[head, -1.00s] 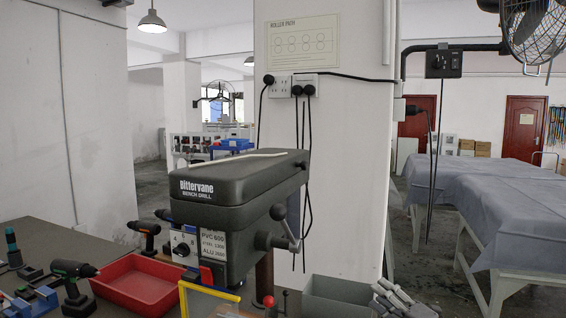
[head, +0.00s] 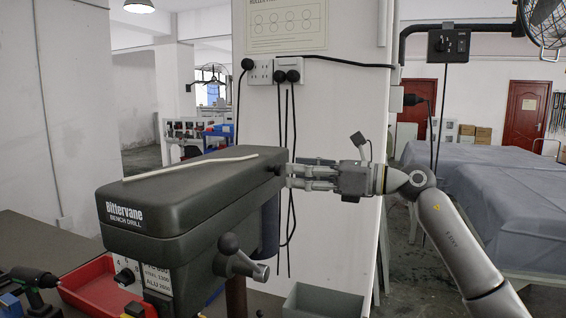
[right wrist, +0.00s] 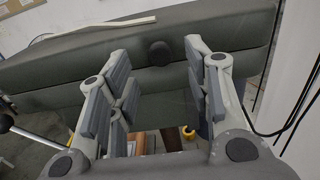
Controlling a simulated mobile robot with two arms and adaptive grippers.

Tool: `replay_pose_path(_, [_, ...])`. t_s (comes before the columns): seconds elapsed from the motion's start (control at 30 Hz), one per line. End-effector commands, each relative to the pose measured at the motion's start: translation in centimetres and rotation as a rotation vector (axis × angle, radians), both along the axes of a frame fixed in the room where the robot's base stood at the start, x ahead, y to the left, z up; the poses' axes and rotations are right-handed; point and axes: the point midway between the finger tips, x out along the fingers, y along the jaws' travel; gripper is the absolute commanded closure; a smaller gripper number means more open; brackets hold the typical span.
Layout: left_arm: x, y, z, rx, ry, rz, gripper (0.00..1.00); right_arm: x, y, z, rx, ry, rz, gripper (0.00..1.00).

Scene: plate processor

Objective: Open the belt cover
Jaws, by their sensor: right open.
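The belt cover (head: 190,180) is the dark grey lid on top of the bench drill (head: 155,239). It lies flat and closed, with a seam along its side. A thin pale strip (head: 190,166) lies on top of it. In the right wrist view a round black knob (right wrist: 160,53) sticks out from the cover's side, between my fingers. My right gripper (head: 291,174) is open at the cover's right end in the head view, its fingers either side of the knob. I cannot tell whether they touch it. My left gripper is not in view.
A lever handle (head: 240,260) sticks out from the drill's side below the cover. A red tray (head: 95,290) and a cordless drill (head: 38,285) are on the bench at left. A grey bin (head: 322,300) stands at lower right. A pillar with sockets and hanging cables rises behind.

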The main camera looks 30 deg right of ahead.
Motion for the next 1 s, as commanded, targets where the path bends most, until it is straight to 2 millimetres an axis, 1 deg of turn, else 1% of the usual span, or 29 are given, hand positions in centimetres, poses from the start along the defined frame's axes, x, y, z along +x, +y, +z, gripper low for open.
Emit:
replay_pose_path(0.03, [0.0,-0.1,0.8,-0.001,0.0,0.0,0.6,0.7,0.7,0.5,0.003,-0.001,0.003,0.54])
replay_pose_path(0.2, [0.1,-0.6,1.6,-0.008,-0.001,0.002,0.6,2.4,2.2,0.3,0.003,0.0,0.001,0.54])
replay_pose_path(0.3, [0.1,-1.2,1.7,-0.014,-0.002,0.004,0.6,2.9,2.6,0.2,0.003,0.0,0.001,0.54])
replay_pose_path(0.43, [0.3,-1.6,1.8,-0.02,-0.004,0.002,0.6,3.2,2.8,0.0,0.001,0.0,-0.001,0.54])
replay_pose_path(0.63, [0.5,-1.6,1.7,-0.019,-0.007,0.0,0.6,3.2,2.8,0.0,0.002,0.001,-0.001,0.54])
replay_pose_path(0.9, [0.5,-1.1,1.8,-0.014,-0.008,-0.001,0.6,3.1,2.8,0.0,0.002,0.001,0.0,0.89])
replay_pose_path(1.0, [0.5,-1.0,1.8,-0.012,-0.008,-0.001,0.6,3.1,2.8,0.0,0.002,0.001,0.0,1.0])
